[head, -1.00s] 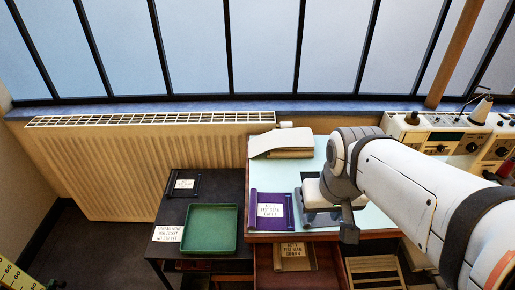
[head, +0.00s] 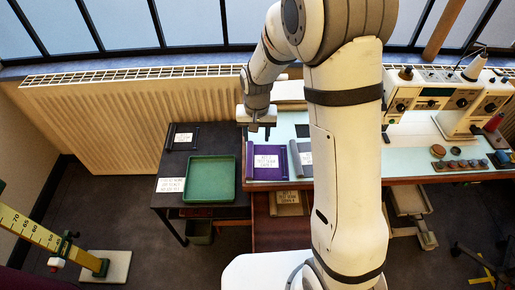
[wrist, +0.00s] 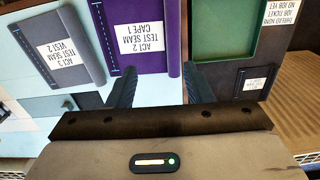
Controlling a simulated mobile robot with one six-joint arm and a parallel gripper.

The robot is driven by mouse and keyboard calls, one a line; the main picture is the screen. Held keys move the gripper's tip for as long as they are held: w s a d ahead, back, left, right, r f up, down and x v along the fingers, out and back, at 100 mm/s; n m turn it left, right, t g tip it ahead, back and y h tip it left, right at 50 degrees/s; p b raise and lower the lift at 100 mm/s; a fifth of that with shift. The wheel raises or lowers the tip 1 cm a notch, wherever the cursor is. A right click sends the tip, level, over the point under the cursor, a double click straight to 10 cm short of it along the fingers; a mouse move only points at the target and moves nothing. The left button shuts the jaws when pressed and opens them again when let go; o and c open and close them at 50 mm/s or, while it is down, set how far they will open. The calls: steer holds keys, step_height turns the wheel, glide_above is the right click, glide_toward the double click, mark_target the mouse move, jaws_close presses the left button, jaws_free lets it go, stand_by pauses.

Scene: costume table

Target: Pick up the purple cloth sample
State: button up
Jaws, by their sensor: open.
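The purple cloth sample (head: 282,173) lies flat at the left end of the pale table top, with a rolled edge on its left and a white label. In the wrist view the purple sample (wrist: 173,22) is upside down, its label reading ACT 2 TEST SEAM CAPE 1. My gripper (head: 260,136) hangs above and behind the sample in the head view, apart from it. In the wrist view my gripper (wrist: 161,84) has its two dark fingers spread with nothing between them.
A grey sample (wrist: 62,48) labelled VEST 2 lies beside the purple one. A green tray (head: 210,199) and a dark sample (head: 168,136) are on the black side table (head: 217,140). A radiator (head: 95,120) stands behind. Sewing equipment (head: 455,100) is at right.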

mark_target(249, 157)
steer(key=f, duration=0.1)
steer(key=a+f, duration=0.1)
steer(key=w+f, duration=0.1)
steer(key=shift+a+f, duration=0.2)
steer(key=shift+a, duration=0.15)
steer(key=f, duration=0.2)
steer(key=f+p, duration=0.1)
steer(key=f, duration=0.1)
steer(key=s+f, duration=0.1)
steer(key=f, duration=0.1)
steer(key=shift+a+f+p, duration=0.1)
steer(key=shift+a+p, duration=0.2)
steer(key=shift+a, duration=0.05)
steer(key=shift+f, duration=0.55)
steer(key=shift+c, duration=0.3)
jaws_close()
steer(key=shift+r, duration=0.15)
